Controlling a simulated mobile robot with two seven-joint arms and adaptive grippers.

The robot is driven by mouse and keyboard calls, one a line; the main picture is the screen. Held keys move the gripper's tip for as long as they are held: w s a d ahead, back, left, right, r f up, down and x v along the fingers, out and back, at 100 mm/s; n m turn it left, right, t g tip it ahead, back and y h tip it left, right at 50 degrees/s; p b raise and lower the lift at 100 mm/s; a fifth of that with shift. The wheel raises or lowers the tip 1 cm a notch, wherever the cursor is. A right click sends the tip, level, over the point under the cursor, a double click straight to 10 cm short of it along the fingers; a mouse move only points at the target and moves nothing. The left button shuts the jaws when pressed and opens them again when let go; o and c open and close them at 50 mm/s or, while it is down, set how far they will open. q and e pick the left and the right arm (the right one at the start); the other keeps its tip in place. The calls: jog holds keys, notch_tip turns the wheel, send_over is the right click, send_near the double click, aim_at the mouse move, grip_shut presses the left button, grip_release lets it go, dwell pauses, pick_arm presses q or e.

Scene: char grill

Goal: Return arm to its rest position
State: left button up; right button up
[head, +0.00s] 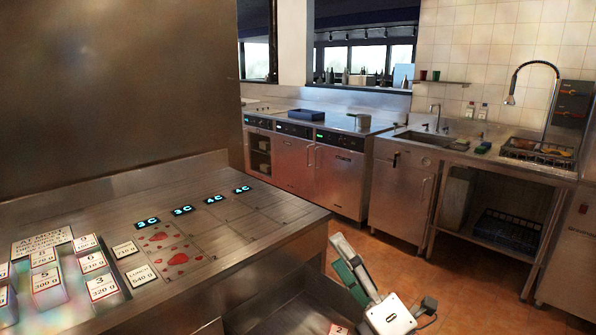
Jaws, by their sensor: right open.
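My right gripper (347,258) shows at the bottom centre of the head view. It has a pale body and dark green finger pads, and its fingers point up and to the left. It is open, with nothing seen between the fingers. It is just right of the steel counter (270,215), apart from the counter top in the picture. Most of the right arm is outside the frame. My left gripper is not in view.
Numbered weight cards (103,286) stand on the counter's left part, beside red-marked grid cells (168,250). Glowing labels (183,210) line the grid's back. A sink unit (425,140) and a shelf (508,230) stand at the back right. Tiled floor (455,290) lies open between.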

jog(key=s+d+f+m+g+h, duration=0.1)
jog(key=s+d+f+m+h, duration=0.1)
jog(key=d+f+m+h, duration=0.6)
jog(key=s+d+f+m+g+h, duration=0.1)
jog(key=s+d+f+m+h, duration=0.1)
jog(key=d+f+m+h, duration=0.55)
jog(key=s+d+f+m+g+h, duration=0.1)
jog(key=s+d+f+m+g, duration=0.2)
jog(key=s+d+f+g, duration=0.5)
jog(key=s+d+f+m+g, duration=0.25)
jog(key=s+d+f, duration=0.3)
jog(key=s, duration=0.55)
jog(key=a+f+m+t+y+b, duration=0.1)
jog(key=a+f+m+t+y, duration=0.2)
jog(key=a+f+y, duration=0.4)
jog(key=a+f+t, duration=0.1)
jog(key=a+f, duration=0.8)
jog(key=a, duration=0.1)
jog(key=shift+f+m+b, duration=0.3)
jog(key=shift+f+m, duration=0.05)
jog(key=shift+m, duration=0.05)
jog(key=shift+c, duration=0.3)
